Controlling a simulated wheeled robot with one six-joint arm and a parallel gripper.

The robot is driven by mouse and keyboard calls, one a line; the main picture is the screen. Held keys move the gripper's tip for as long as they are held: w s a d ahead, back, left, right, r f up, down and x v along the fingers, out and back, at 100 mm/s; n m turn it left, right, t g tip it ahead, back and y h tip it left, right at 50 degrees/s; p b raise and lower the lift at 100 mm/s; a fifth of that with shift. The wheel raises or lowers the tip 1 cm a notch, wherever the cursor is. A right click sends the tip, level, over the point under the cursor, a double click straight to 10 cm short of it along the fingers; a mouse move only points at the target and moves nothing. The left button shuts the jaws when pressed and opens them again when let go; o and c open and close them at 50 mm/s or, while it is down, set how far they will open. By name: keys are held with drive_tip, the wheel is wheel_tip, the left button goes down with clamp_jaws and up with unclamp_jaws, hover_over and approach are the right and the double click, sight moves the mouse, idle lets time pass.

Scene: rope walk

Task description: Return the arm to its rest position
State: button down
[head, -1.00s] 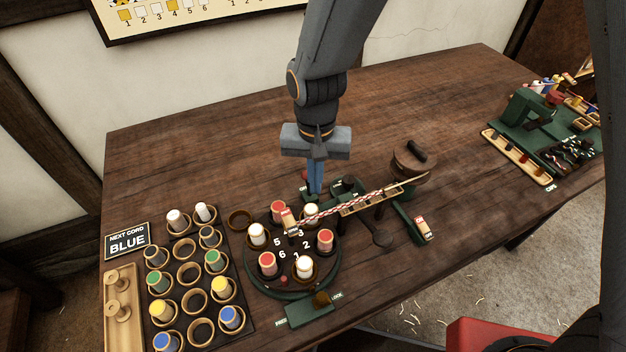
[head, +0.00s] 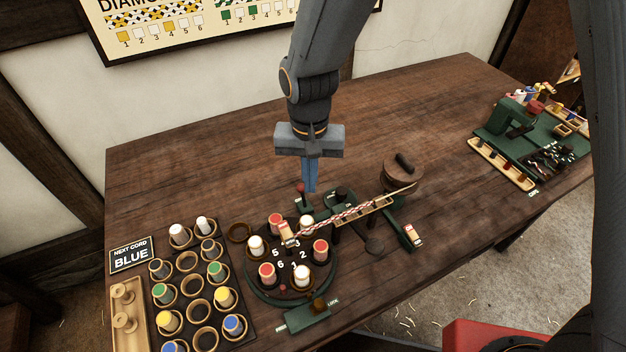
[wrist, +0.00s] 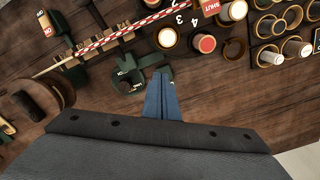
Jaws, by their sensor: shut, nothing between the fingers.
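My gripper (head: 310,176) points down in the head view, above the table behind the round bobbin plate. Its two blue fingers are together with nothing between them. In the wrist view the shut fingers (wrist: 162,98) show beside a small dark green lever base (wrist: 148,62). In the head view a red-knobbed lever (head: 301,188) stands just below the fingertips, with a visible gap.
The round plate (head: 262,290) carries red and white bobbins. A red-and-white cord (head: 340,215) runs from it toward a wooden drum (head: 402,172). A bobbin rack (head: 245,335) stands at left, a green bench unit (head: 520,150) at far right. The table's back left is bare.

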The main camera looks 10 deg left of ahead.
drive_tip(key=w+d+r+m+b, duration=0.1)
drive_tip(key=w+d, duration=0.1)
drive_tip(key=d, duration=0.6)
drive_tip(key=w+d+r+b, duration=0.1)
drive_tip(key=w+d+r, duration=0.1)
drive_tip(key=d, duration=0.5)
drive_tip(key=s+d+m+t+b, duration=0.1)
drive_tip(key=s+d, duration=0.4)
drive_tip(key=d, duration=1.2)
drive_tip(key=shift+r+b, duration=0.45)
drive_tip(key=shift+b, duration=0.4)
